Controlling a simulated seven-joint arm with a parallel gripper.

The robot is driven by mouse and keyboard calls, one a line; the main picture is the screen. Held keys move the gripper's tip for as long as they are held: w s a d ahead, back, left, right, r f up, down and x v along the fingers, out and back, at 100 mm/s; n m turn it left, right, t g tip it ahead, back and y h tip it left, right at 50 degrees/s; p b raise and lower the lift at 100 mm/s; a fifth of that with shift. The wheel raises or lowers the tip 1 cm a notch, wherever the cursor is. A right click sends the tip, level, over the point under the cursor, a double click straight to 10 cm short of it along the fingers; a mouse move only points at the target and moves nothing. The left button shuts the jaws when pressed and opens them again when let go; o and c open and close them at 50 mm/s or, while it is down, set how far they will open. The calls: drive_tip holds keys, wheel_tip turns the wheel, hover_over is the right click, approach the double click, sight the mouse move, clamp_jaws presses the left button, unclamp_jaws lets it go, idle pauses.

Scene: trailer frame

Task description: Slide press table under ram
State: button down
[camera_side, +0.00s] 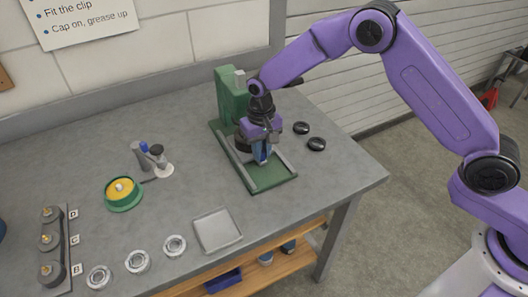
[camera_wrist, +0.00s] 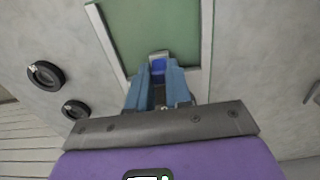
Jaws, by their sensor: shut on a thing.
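The green press (camera_side: 230,95) stands upright toward the back of the bench, with a green bed (camera_side: 270,177) reaching forward between two grey rails. My gripper (camera_side: 262,158) points down over this bed, in front of the press column, with its blue fingers close together. In the wrist view my gripper (camera_wrist: 157,80) is shut on a small blue-and-grey piece (camera_wrist: 158,66) between the rails. I cannot tell whether this piece is part of the press table. My wrist hides the space under the ram in the side view.
Two black rings (camera_side: 309,136) lie right of the press. A grey square tray (camera_side: 217,231), several silver rings (camera_side: 137,261), a green-and-yellow round dish (camera_side: 123,192) and a holder with small bottles (camera_side: 153,158) stand to the left. The bench's right edge is near the black rings.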

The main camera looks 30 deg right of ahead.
drive_tip(key=c, duration=1)
unclamp_jaws()
drive_tip(key=shift+c, duration=0.2)
drive_tip(key=shift+r, duration=0.1)
wheel_tip(320, 180, up, 17)
drive_tip(key=shift+r, duration=0.15)
